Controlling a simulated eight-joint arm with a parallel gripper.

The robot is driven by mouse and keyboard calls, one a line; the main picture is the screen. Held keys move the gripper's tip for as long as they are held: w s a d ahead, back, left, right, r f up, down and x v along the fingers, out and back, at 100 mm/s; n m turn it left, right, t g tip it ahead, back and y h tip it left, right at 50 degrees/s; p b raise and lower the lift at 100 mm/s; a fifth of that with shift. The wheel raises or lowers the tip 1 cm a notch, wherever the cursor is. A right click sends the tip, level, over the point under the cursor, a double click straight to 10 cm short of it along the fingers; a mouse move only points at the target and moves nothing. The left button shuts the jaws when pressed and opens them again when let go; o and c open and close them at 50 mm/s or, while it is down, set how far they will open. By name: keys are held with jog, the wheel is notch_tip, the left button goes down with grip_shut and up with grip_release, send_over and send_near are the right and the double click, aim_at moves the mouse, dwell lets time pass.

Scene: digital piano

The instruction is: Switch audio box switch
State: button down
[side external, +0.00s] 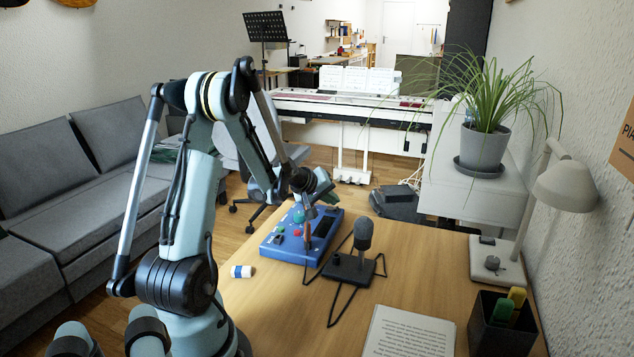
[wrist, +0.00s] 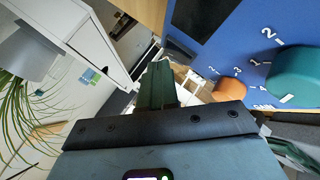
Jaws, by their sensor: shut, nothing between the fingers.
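The blue audio box (side external: 283,248) lies on the wooden desk, with a dark screen, a red button (side external: 297,233), a green button (side external: 280,228) and small controls at its left end. In the wrist view, part of the box (wrist: 222,48) fills the upper right, with a large teal knob (wrist: 295,75), an orange knob (wrist: 229,89) and white number marks. My gripper (wrist: 158,85) is shut and empty, its green fingers together beside the box's edge in that view. In the side view my gripper (side external: 310,208) is over the box; contact cannot be told. Which control is the switch is unclear.
A microphone (side external: 363,235) on a black stand with a cable stands right of the box. A small white and blue item (side external: 241,271) lies left. A printed sheet (side external: 408,333), a pen holder (side external: 503,325) and a lamp (side external: 566,187) occupy the desk's right side.

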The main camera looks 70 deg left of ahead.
aim_at(326, 211)
jog(key=shift+f, duration=0.35)
dwell(0.3)
jog(key=shift+r, duration=0.2)
jog(key=shift+s+a+r, duration=0.1)
jog(key=shift+r, duration=0.75)
jog(key=shift+s+a+r, duration=0.1)
jog(key=shift+r, duration=0.7)
jog(key=shift+s+a+r, duration=0.15)
jog(key=shift+r, duration=0.7)
jog(key=shift+s+a+r, duration=0.1)
jog(key=shift+r, duration=0.7)
jog(key=d+r+m+g+h, duration=0.15)
jog(key=d+m, duration=0.25)
jog(key=d, duration=0.6)
jog(key=d+r+m+h, duration=0.1)
jog(key=d+r+m, duration=0.2)
jog(key=d, duration=0.8)
jog(key=s+d+f+m, duration=0.1)
jog(key=s+d+m, duration=0.3)
jog(key=d, duration=0.2)
jog(key=s+d+f+m+g, duration=0.1)
jog(key=s+d+m, duration=0.3)
jog(key=d, duration=0.3)
jog(key=shift+s+d+h, duration=0.3)
jog(key=shift+s+h, duration=0.05)
jog(key=shift+s, duration=0.05)
